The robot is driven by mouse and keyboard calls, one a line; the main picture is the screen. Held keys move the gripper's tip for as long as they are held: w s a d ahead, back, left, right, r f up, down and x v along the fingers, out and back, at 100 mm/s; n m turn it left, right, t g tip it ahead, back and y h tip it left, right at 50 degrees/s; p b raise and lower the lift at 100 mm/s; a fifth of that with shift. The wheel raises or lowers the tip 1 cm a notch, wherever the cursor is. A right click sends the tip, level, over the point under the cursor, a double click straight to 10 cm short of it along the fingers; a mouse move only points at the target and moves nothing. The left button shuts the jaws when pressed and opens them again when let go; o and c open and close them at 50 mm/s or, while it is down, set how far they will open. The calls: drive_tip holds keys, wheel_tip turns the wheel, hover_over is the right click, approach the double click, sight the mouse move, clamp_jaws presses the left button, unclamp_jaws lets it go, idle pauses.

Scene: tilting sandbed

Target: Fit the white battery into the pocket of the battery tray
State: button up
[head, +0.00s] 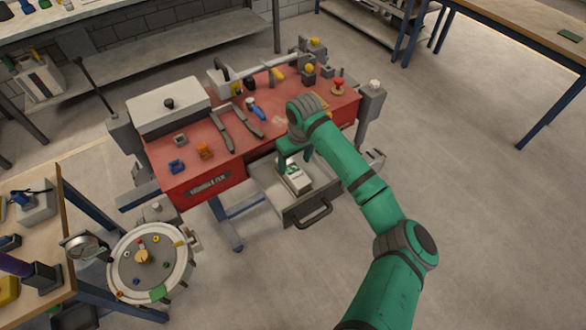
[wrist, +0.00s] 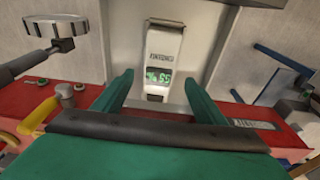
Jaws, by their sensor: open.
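The white battery (head: 299,180) stands in the pulled-out grey battery tray (head: 268,191) at the front of the red bench. In the wrist view the battery (wrist: 164,45) has a green display and lies ahead of my gripper (wrist: 162,88), in line with the gap between its two green fingers. The fingers are apart, and nothing is clearly clamped between them. In the head view my gripper (head: 287,163) is just beside the battery's far-left end and partly hidden by my arm. The pocket is not clearly visible, so I cannot tell whether the battery is seated in it.
The tray has a dark front handle (head: 315,214). The red bench top (head: 190,156) holds pliers, a blue-handled tool (head: 257,112), small blocks and a red knob (head: 338,86). A grey lidded box (head: 169,106) stands at its left. A round dial table (head: 150,262) is front left.

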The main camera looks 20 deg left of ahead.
sight(296, 174)
drive_tip(key=shift+s+d+r, duration=0.1)
drive_tip(key=shift+d+r, duration=0.05)
drive_tip(key=shift+r, duration=1.2)
drive_tip(key=shift+s+d+r, duration=0.1)
drive_tip(key=shift+d+r, duration=0.05)
drive_tip(key=shift+r, duration=1.2)
drive_tip(key=shift+f, duration=0.1)
